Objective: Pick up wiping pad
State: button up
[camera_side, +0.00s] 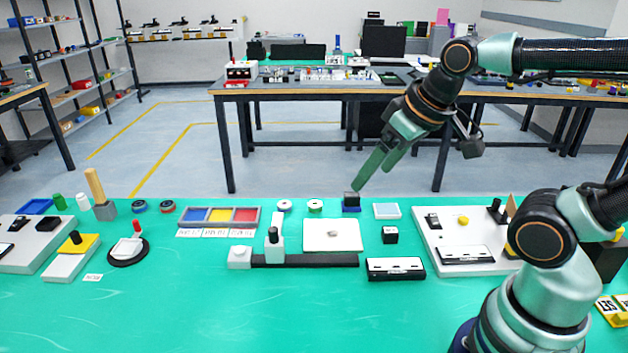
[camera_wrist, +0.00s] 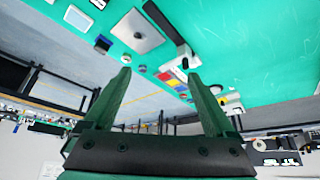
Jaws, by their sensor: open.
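My gripper (camera_side: 373,177) is open and empty, pointing down and to the left above the far edge of the green table. Its two green fingers also show spread apart in the wrist view (camera_wrist: 158,76). A small dark block on a blue base (camera_side: 351,202) stands just below the fingertips in the side view; it looks like a pad with a handle, but I cannot tell for sure that it is the wiping pad. It also shows in the wrist view (camera_wrist: 103,44), beyond the left finger. A pale flat square (camera_side: 387,211) lies to its right.
A white plate (camera_side: 320,235) with a small pale object lies in front of the block. A three-colour tray (camera_side: 219,216), a dark rail (camera_side: 305,260), a small black-and-white cube (camera_side: 390,234) and a white board (camera_side: 440,222) stand around. The front of the table is clear.

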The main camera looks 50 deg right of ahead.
jog(key=m+g, duration=0.6)
jog(key=m, duration=0.3)
send_over(352, 194)
notch_tip(352, 194, down, 12)
jog(key=f, duration=0.6)
jog(key=shift+s+a+f, duration=0.15)
jog(key=shift+s+a, duration=0.05)
jog(key=shift+a, duration=0.05)
jog(key=shift+w+d+f, duration=0.1)
jog(key=shift+d+f, duration=0.05)
jog(key=shift+f, duration=1.15)
jog(key=shift+d+f, duration=0.1)
jog(key=shift+f, duration=1.2)
grip_shut()
